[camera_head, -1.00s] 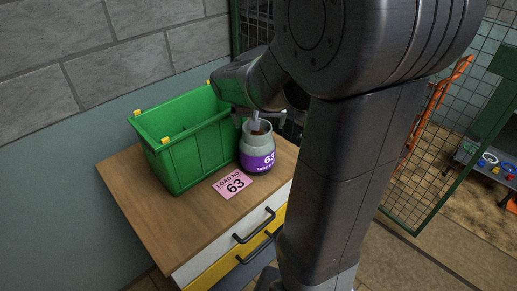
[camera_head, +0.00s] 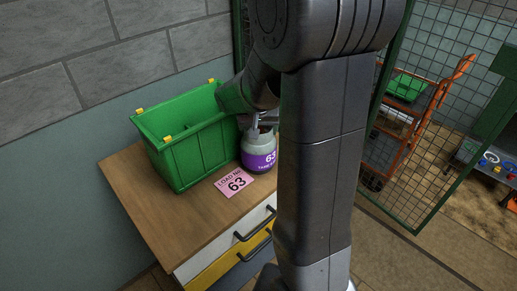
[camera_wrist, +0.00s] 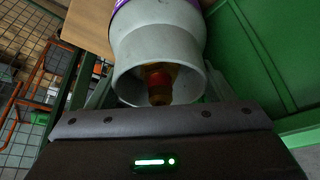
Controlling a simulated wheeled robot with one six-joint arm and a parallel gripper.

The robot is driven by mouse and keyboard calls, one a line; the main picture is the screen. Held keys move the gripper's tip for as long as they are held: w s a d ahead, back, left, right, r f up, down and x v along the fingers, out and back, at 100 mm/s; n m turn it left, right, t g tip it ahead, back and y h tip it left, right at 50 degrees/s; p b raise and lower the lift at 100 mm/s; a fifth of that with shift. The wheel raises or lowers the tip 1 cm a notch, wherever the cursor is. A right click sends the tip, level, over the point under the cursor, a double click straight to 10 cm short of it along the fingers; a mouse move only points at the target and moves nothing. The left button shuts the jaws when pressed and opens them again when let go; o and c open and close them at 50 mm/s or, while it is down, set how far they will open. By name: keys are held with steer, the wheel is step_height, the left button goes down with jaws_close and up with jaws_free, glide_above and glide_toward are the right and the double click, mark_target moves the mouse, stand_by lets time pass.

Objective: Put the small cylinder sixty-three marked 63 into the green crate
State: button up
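The small cylinder (camera_head: 258,155) is grey with a purple band marked 63. It stands upright on a wooden-topped cabinet (camera_head: 160,222), just right of the green crate (camera_head: 190,155). In the wrist view, the cylinder's grey collar (camera_wrist: 158,50) and a brass and red valve (camera_wrist: 160,84) fill the middle. My gripper (camera_head: 258,124) is at the cylinder's top, its fingers (camera_wrist: 158,90) spread on either side of the collar. Contact is hard to make out. The crate's wall (camera_wrist: 262,60) shows close by on the right. My arm hides the cabinet's right part.
A pink card reading Load No 63 (camera_head: 235,182) lies in front of the cylinder. A wall stands behind the crate. At right, behind a mesh fence, an orange trolley (camera_head: 412,140) carries another green crate (camera_head: 407,87). The cabinet top's front left is clear.

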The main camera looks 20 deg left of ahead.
steer(key=c, duration=1.1)
steer(key=shift+w+r, duration=0.1)
steer(key=shift+c, duration=1.3)
